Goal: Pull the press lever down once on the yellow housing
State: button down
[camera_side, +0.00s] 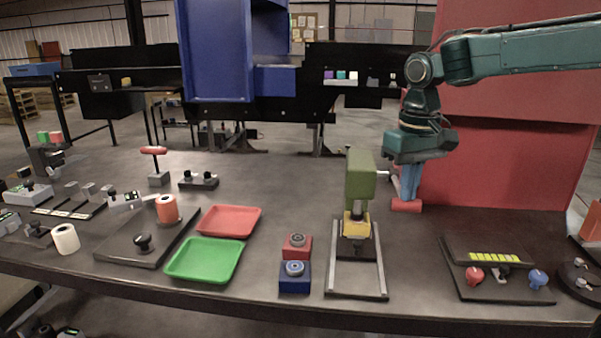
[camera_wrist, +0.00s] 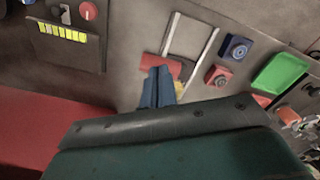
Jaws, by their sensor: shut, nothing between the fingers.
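The press (camera_side: 360,178) has a green upper body above a yellow block (camera_side: 356,226) on a dark base within a metal frame. A silver shaft (camera_side: 383,173) sticks out on its right side. A red grip (camera_side: 406,206) sits lower than that shaft, just under my blue fingertips. My gripper (camera_side: 407,197) is shut and points down beside the press, at or very near the red grip; contact is unclear. In the wrist view the shut fingers (camera_wrist: 158,73) overlap the red grip (camera_wrist: 174,68), and a bit of yellow (camera_wrist: 179,88) shows beside them. Most of the lever arm is hidden.
Red (camera_side: 298,246) and blue (camera_side: 294,284) button blocks stand left of the press. Green (camera_side: 204,260) and red (camera_side: 229,222) trays lie farther left. A dark panel (camera_side: 505,292) with knobs is at right. A red wall (camera_side: 510,165) stands behind my arm. Bare table lies between press and panel.

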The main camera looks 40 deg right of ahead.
jog(key=shift+w+d+r, duration=0.15)
jog(key=shift+r, duration=0.85)
jog(key=shift+w+d+r, duration=0.15)
jog(key=shift+r, duration=0.85)
jog(key=shift+w+d+r, duration=0.25)
jog(key=shift+r, duration=0.4)
jog(key=shift+w+d+r, duration=0.25)
jog(key=shift+r, duration=0.45)
jog(key=shift+w+d+r, duration=0.25)
jog(key=shift+r, duration=0.4)
jog(key=shift+w+d+r, duration=0.55)
jog(key=shift+r, duration=0.25)
jog(key=shift+w+d+r, duration=0.5)
jog(key=shift+r, duration=2.8)
jog(key=shift+s, duration=0.1)
